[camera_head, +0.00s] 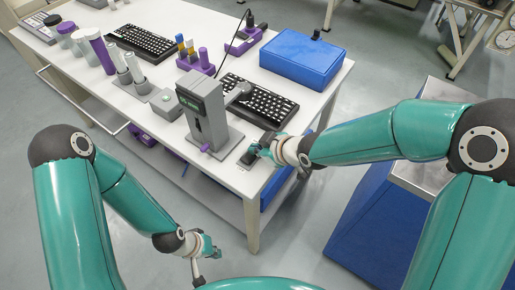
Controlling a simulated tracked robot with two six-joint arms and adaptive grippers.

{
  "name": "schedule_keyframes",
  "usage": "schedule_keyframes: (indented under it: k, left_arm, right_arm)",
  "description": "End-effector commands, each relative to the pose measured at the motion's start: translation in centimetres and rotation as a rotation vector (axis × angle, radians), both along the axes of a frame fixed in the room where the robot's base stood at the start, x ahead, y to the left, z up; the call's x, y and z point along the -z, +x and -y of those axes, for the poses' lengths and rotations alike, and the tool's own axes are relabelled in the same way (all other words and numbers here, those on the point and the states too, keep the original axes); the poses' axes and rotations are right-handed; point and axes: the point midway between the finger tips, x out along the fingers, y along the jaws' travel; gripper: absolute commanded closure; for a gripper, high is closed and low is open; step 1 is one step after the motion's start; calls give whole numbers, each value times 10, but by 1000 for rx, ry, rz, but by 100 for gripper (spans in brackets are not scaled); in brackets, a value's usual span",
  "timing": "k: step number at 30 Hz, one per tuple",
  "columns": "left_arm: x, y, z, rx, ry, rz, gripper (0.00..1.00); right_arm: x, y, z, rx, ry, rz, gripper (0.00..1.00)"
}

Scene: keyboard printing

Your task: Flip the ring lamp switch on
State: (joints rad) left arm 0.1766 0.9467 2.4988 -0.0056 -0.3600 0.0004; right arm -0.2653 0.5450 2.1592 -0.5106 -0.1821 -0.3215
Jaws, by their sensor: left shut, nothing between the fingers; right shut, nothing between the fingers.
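I cannot make out a ring lamp or its switch for sure. A grey upright device (207,112) with a dark green-lit display stands on the white table (222,168). My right gripper (252,153) is shut and empty, low over the table's front right corner, to the right of the device's base. A small dark flat item (247,159) shows at its fingertips; I cannot tell whether they touch or what it is. My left gripper (198,279) is shut and empty, off the table in front of it, pointing down.
A blue box (301,57) stands at the table's right edge. Black keyboards (262,104) (146,41) lie on the table. Purple holders (196,64), a purple unit with a cable (242,41) and grey cylinders (134,68) stand behind. A blue bin (372,235) is at right.

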Motion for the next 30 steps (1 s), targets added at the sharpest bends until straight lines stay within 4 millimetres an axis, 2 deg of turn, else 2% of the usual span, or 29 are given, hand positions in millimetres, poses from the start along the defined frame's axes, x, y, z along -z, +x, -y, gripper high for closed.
schedule_keyframes:
  k: [7,17,30]
  left_arm:
    - [3,0,0,0,0,0,100]
    - [18,0,0,0,0,0,100]
    - [16,0,0,0,0,0,100]
  right_arm:
    - [2,-2,-1,-1,-2,-4,100]
    - [-2,-12,-8,-1,-2,-3,100]
    - [-6,-13,-9,-1,-2,-3,100]
